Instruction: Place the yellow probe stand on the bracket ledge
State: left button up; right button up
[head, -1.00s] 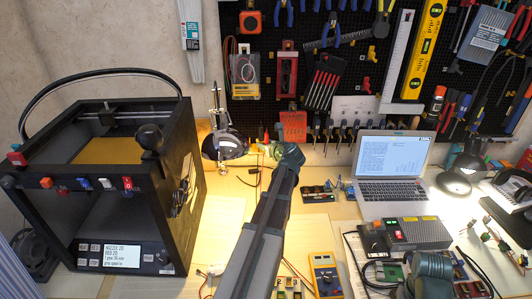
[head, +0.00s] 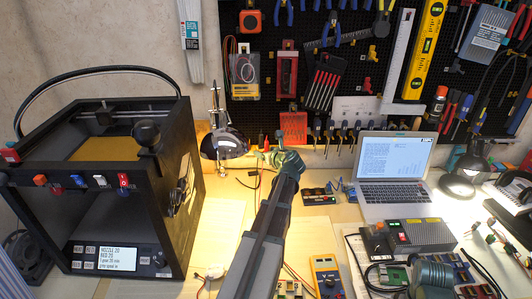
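My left arm reaches up from the bottom centre, and its gripper (head: 266,152) is at the back of the bench, beside the black desk lamp. The fingers point away to the left and are small and partly hidden by my wrist, so their opening is unclear. A small yellow-orange patch shows right at the fingertips; it may be the yellow probe stand, but I cannot tell whether it is held. A pale panel (head: 357,106) on the pegboard, above a row of hanging screwdrivers, may be the bracket ledge. My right gripper is not in view; only a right arm link shows at the bottom right.
A black 3D printer (head: 118,225) fills the left side. The desk lamp (head: 224,144) stands close to my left gripper. A laptop (head: 392,165), a grey power box (head: 420,234) and a yellow multimeter (head: 327,274) occupy the right. Bare bench lies between printer and arm.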

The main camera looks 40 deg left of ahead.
pick_arm(q)
jog(key=shift+s+d+r+p, duration=0.1)
jog(key=shift+d+r+p, duration=0.1)
jog(key=shift+r+p, duration=0.1)
jog(key=p+v, duration=0.4)
jog(key=v, duration=0.7)
jog(key=shift+s+d, duration=0.2)
